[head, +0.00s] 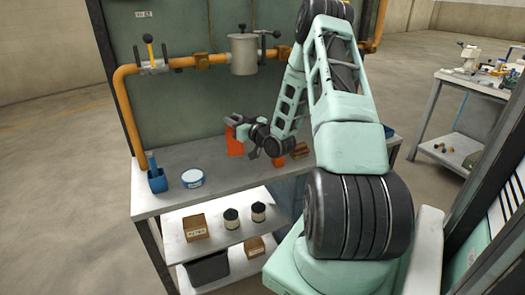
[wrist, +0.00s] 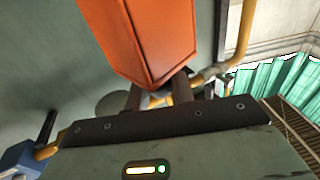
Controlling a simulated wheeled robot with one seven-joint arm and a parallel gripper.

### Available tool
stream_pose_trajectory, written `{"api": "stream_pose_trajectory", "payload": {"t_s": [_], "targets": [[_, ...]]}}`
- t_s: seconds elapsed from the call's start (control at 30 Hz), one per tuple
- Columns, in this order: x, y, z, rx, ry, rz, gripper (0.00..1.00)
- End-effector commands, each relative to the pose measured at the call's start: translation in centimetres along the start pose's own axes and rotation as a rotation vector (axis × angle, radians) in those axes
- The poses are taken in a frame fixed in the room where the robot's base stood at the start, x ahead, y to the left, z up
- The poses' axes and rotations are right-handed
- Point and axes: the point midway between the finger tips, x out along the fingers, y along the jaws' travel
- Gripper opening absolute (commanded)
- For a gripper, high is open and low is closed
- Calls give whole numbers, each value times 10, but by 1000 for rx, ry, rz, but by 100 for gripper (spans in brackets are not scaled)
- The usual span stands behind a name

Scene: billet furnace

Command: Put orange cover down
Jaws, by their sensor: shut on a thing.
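The orange cover (wrist: 145,40) fills the upper middle of the wrist view, its lower end between my fingers. In the head view the orange cover (head: 234,143) shows partly behind my gripper (head: 243,124), above the workbench (head: 222,158). My gripper, in the wrist view (wrist: 158,96), is shut on the cover. A second small orange piece (head: 279,161) shows beyond my wrist, partly hidden; I cannot tell what it is.
A blue holder (head: 157,180) and a blue-white tin (head: 192,178) stand at the bench's left. A yellow pipe (head: 128,110) with valves and a grey canister (head: 243,54) are behind. Boxes and jars sit on the lower shelf (head: 212,225). The bench's front middle is clear.

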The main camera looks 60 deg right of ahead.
Motion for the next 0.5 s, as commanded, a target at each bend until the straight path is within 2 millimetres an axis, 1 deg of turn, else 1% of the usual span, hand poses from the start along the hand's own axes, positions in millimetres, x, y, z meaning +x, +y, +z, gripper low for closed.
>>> {"api": "stream_pose_trajectory", "payload": {"t_s": [0.03, 0.1, 0.2, 0.37, 0.5], "targets": [[-1, 0, 11, 6, -4, 1, 0], [-2, 0, 22, 5, -2, 1, 0], [-2, -1, 35, 4, -2, 0, 0], [-3, 0, 47, 1, 0, 0, 0], [-4, 0, 68, 3, -2, 0, 0]]}}
